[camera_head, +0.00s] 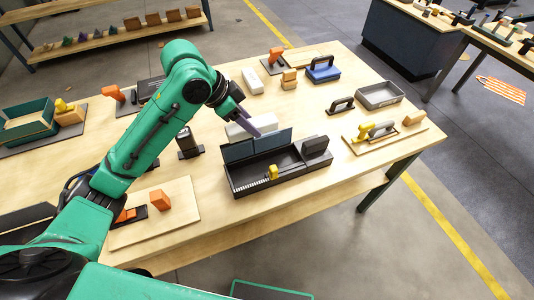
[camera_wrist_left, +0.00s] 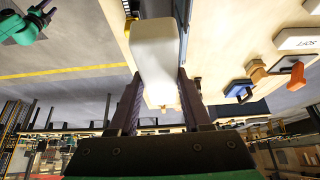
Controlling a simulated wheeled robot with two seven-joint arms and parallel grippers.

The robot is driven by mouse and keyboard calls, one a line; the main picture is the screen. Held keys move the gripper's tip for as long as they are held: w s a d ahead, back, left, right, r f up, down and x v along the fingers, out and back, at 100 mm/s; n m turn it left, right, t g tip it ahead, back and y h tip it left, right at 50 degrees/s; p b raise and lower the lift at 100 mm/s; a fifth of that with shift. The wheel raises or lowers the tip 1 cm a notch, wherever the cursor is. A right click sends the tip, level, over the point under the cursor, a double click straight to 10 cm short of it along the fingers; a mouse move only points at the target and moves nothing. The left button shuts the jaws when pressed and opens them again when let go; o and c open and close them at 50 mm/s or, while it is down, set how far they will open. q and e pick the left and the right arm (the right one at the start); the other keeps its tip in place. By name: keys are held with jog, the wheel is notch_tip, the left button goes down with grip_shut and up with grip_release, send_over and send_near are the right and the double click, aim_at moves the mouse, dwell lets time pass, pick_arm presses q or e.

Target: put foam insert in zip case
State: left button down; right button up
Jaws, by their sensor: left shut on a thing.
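My left gripper (camera_head: 250,128) is over the table behind the open case. It is shut on a white block with rounded edges (camera_head: 238,131), which I take to be the foam insert. In the left wrist view the white block (camera_wrist_left: 155,55) lies between the two dark fingers. The dark case (camera_head: 260,184), which I take to be the zip case, stands open in front of the gripper with blue-grey lid panels (camera_head: 273,142) raised at its back. A yellow piece (camera_head: 273,172) and a dark block (camera_head: 316,146) sit at the case. My right gripper cannot be made out clearly.
A dark upright device (camera_head: 187,143) stands left of the case. A board with an orange block (camera_head: 159,200) lies front left. A grey tray (camera_head: 380,95), a board with a yellow-handled tool (camera_head: 378,131) and a blue case (camera_head: 323,70) are to the right. Bare tabletop surrounds the case's right side.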

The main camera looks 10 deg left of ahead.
pick_arm(q)
jog(key=p, duration=0.1)
send_over(259, 173)
jog(key=s+a, duration=0.2)
notch_tip(259, 173, down, 9)
jog(key=f, duration=1)
jog(key=shift+w+d+f+p, duration=0.1)
jog(key=shift+w+d+p, duration=0.1)
jog(key=shift+w+p, duration=0.2)
jog(key=shift+f, duration=0.1)
pick_arm(e)
jog(key=shift+s+a+r, duration=0.1)
jog(key=shift+s+r, duration=0.75)
jog(key=shift+s, duration=0.1)
pick_arm(q)
jog(key=c, duration=0.6)
grip_release()
jog(key=shift+f, duration=0.1)
pick_arm(e)
jog(key=shift+s, duration=0.1)
pick_arm(q)
jog(key=shift+a+r, duration=0.1)
jog(key=shift+r, duration=0.15)
jog(key=b+v, duration=0.1)
jog(key=v, duration=1)
jog(key=shift+s+a+r, duration=0.1)
jog(key=shift+a+r, duration=0.05)
jog(key=shift+r, duration=0.15)
pick_arm(e)
jog(key=shift+f, duration=0.4)
